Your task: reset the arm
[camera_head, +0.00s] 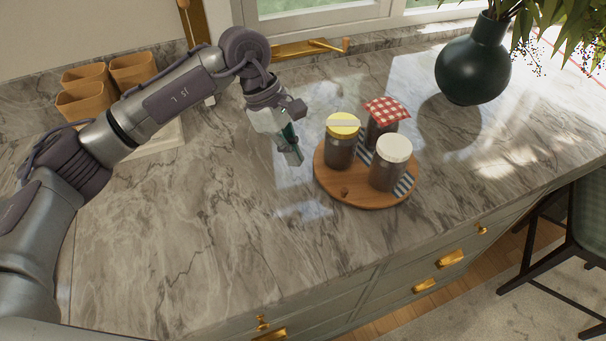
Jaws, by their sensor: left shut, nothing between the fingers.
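My left arm comes in from the left and reaches over the marble counter (170,240). My left gripper (293,157) is shut and empty, pointing down, just left of a round wooden board (345,190). On the board stand a jar with a yellow lid (341,150), a jar with a white lid (388,168) and a jar with a red checked cloth top (384,120). The gripper looks apart from the jars. My right gripper is not in view.
Several orange-brown pots (85,95) stand at the back left, partly behind my arm. A dark green vase (473,65) with leaves stands at the back right. A chair (585,220) is by the counter at right. The front left of the counter is clear.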

